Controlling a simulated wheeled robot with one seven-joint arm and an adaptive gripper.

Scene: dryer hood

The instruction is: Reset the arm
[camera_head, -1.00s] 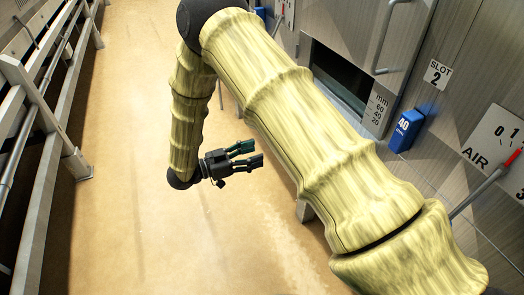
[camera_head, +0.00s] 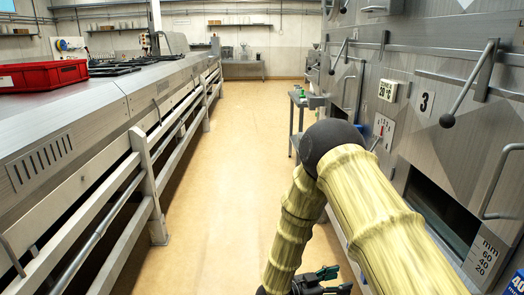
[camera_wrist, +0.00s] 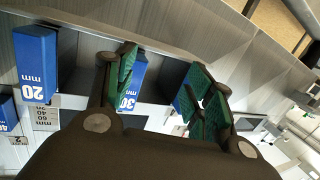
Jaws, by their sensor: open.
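My arm in its yellow ribbed sleeve reaches out from the lower right in the head view and bends down at a dark elbow. My gripper (camera_head: 322,280) hangs at the bottom edge of the head view, partly cut off, beside the machine front. In the wrist view my gripper (camera_wrist: 163,78) has its green-padded fingers spread apart with nothing held between them. A blue block marked 30 mm (camera_wrist: 134,88) shows behind the left finger, apart from it as far as I can tell. A blue block marked 20 mm (camera_wrist: 36,60) is further left.
A metal machine wall (camera_head: 430,75) with levers, handles and a dark slot runs along the right. A rail (camera_head: 145,180) and a long metal bench with a red crate (camera_head: 42,76) line the left. The floor aisle (camera_head: 235,150) between is clear. A small table (camera_head: 298,115) stands ahead.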

